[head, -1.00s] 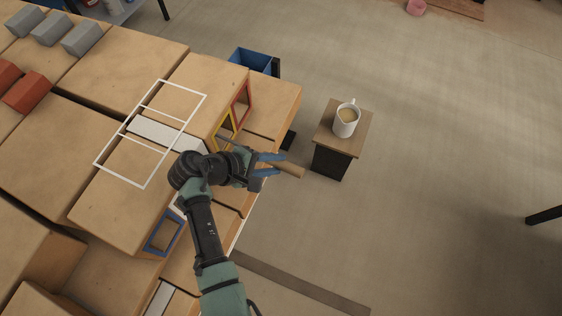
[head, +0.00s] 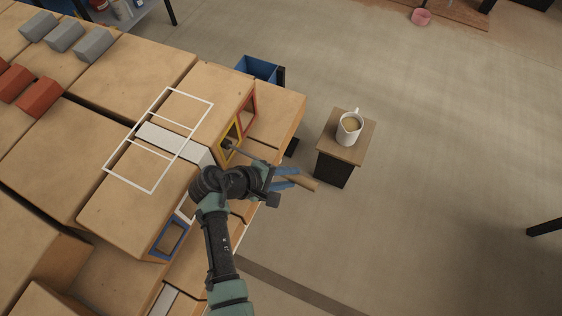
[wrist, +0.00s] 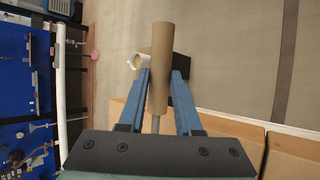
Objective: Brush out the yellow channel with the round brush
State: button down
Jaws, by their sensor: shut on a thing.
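The yellow channel shows as a yellow-framed opening (head: 237,130) in the end face of the brick stack. My gripper (head: 283,178) is just outside it, to the lower right, with its blue fingers shut on the tan handle (head: 304,184) of the round brush. The handle also stands between the fingers in the wrist view (wrist: 160,60). The brush's grey shaft (head: 245,153) runs up and left from my gripper to a dark brush head (head: 228,144) at the yellow opening. I cannot tell how far the head is inside. The channel's inside is hidden.
A red-framed opening (head: 249,105) is just beyond the yellow one, and a blue-framed one (head: 170,238) is nearer. A small table (head: 330,144) with a mug (head: 349,128) stands to the right. A blue bin (head: 262,69) is behind. Floor at right is clear.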

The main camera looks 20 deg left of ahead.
aim_at(309, 186)
jog(key=shift+d+p, duration=1.15)
jog(key=shift+d, duration=1.35)
jog(key=a+b, duration=0.2)
jog(key=a, duration=0.6)
jog(key=shift+a+b, duration=0.3)
jog(key=shift+b, duration=0.1)
jog(key=shift+d+p, duration=2.3)
jog(key=shift+d, duration=2)
